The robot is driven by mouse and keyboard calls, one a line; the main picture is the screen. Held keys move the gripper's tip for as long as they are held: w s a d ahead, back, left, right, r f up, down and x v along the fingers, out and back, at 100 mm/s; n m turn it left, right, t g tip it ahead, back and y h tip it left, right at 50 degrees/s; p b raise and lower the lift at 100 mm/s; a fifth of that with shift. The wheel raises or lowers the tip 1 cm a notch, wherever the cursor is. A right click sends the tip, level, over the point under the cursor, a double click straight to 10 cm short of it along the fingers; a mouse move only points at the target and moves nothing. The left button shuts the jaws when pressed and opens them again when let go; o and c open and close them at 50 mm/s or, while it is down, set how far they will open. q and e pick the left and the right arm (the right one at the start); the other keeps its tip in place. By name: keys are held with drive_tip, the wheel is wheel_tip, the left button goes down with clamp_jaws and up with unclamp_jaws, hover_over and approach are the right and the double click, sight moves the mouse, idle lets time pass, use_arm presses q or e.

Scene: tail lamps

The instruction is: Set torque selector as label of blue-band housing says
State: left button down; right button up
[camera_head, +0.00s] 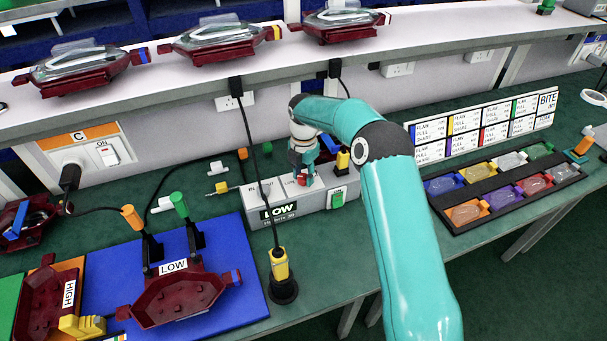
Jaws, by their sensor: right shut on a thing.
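The torque selector is a pale box (315,203) on the green bench, with a display (279,211) reading LOW and a green switch on its front. My right gripper (302,176) points down at the box's top, shut on the red selector knob, which it mostly hides. The blue-band housing (178,296) is a dark red open shell lying on the blue mat; its white label (173,266) reads LOW, and a blue band shows at its right end. My left gripper is not in view.
Another red housing (50,300), labelled HIGH, lies at far left. A yellow hanging screwdriver (279,265) stands in front of the selector. Several housings line the shelf above. A black tray (505,184) of coloured lenses is at right. My right arm covers the bench's middle.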

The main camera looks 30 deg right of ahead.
sight(303, 176)
drive_tip(key=shift+w+r+n, duration=0.15)
drive_tip(key=shift+n, duration=0.15)
drive_tip(key=o, duration=1)
drive_tip(key=shift+o, duration=0.8)
wheel_tip(303, 176, up, 12)
drive_tip(key=shift+f, duration=0.2)
